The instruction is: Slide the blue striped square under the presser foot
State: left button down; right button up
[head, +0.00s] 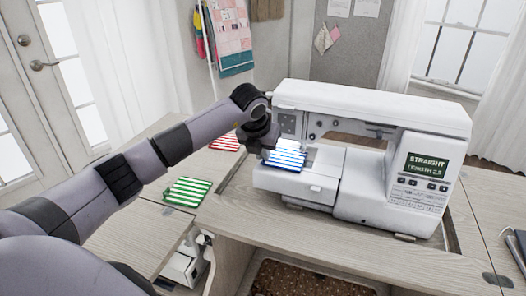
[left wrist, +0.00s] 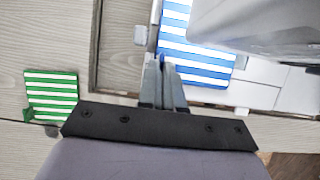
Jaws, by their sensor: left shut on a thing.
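The blue striped square (head: 286,156) is at the left end of the white sewing machine (head: 372,110), over the machine's free arm. In the left wrist view the blue striped square (left wrist: 195,48) lies partly under the machine head (left wrist: 262,25), which hides part of it. My left gripper (head: 268,150) reaches in from the left and is shut on the square's near left edge; its fingers (left wrist: 160,68) show at that edge. The presser foot and needle cannot be made out. My right gripper is not in view.
A green striped square (head: 187,191) lies on the table left of the machine, and a red striped square (head: 225,142) lies farther back. The wooden cabinet top (head: 330,250) is clear in front. A dark object (head: 515,245) sits at the right edge.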

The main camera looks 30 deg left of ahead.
pick_arm(q)
jog(key=c, duration=1.2)
grip_release()
jog(key=v, duration=0.5)
jog(key=shift+s+r, duration=0.15)
jog(key=shift+r, duration=0.2)
jog(key=shift+s+r, duration=0.35)
jog(key=shift+r, duration=0.3)
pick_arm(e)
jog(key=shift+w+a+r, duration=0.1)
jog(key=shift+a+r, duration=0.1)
pick_arm(q)
jog(key=shift+d+f, duration=0.1)
jog(key=shift+d, duration=0.05)
